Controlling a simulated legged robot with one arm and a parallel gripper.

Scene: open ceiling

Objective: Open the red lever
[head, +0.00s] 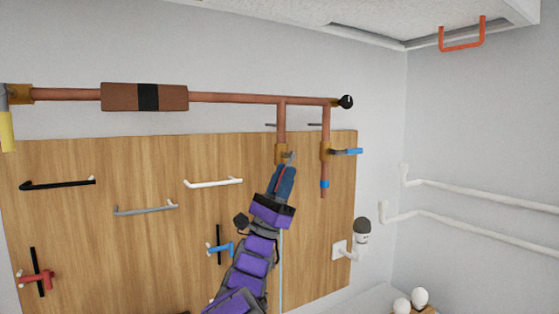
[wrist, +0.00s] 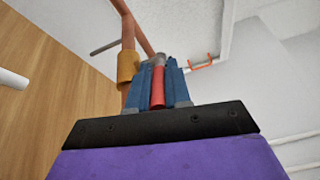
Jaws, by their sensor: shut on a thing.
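The red lever (wrist: 157,88) shows in the wrist view between the two blue fingers of my gripper (wrist: 158,74). My gripper is shut on its red handle. The lever's grey metal end meets the brass valve (wrist: 128,66) on a copper pipe. In the head view this valve (head: 281,152) sits low on the left of two short vertical pipes, and my gripper (head: 284,172) reaches up to it from below. The fingers hide most of the lever there; only a thin red strip shows between them.
A second valve with a blue lever (head: 347,151) is just to the right. The horizontal copper pipe (head: 232,97) runs above. A wooden panel (head: 130,245) with several handles stands behind my arm. White rails (head: 480,196) line the right wall.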

